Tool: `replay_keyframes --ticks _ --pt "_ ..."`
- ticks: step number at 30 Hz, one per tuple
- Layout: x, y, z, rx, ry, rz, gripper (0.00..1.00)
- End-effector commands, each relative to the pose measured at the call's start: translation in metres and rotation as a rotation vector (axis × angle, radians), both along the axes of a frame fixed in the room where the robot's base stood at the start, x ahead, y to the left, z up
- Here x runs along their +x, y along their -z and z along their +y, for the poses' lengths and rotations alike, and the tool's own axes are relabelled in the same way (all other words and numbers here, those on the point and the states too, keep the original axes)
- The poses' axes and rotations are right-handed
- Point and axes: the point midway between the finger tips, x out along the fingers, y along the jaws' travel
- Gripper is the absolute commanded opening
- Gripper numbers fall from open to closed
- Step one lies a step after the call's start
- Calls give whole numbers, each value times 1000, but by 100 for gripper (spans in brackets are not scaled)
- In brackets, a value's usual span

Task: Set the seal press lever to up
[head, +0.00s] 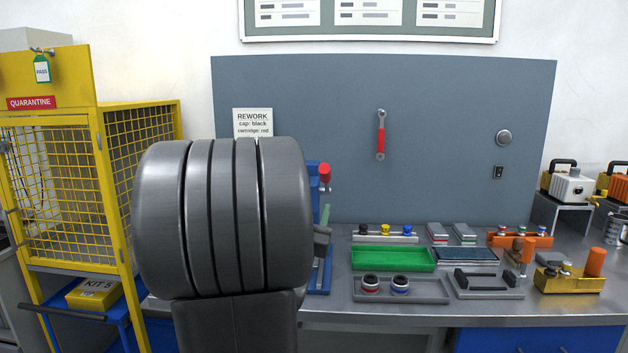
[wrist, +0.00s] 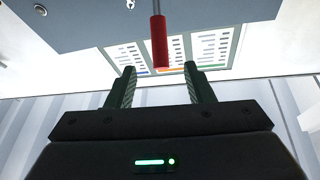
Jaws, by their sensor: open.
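The blue seal press (head: 313,180) stands on the bench, mostly hidden behind my arm in the head view. Its lever (head: 325,170) has a red grip whose end faces the camera. In the wrist view the lever's red grip (wrist: 160,45) sits on a grey rod, and its end appears between my fingertips. My gripper (wrist: 160,68) is open, with a dark green finger on each side of the grip and visible gaps. In the head view only part of my gripper (head: 325,214) shows, below the red grip. Whether the grip is at finger depth is unclear.
A yellow quarantine cage (head: 140,105) stands at the left. Right of the press are a green tray (head: 393,258), a grey tray (head: 430,292) with two ringed parts, and a brass fixture (head: 568,280). A red-handled tool (head: 381,138) hangs on the grey back panel (head: 445,120).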

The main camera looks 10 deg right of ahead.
Motion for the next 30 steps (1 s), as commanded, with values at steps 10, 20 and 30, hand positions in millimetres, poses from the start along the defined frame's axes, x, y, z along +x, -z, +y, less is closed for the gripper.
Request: replay_keyframes --ticks 10,20,30 --pt "32 -20 -18 -4 16 -22 48" --pt "89 -45 -46 -3 15 -20 48" --pt "114 -55 -57 -4 13 -19 48"
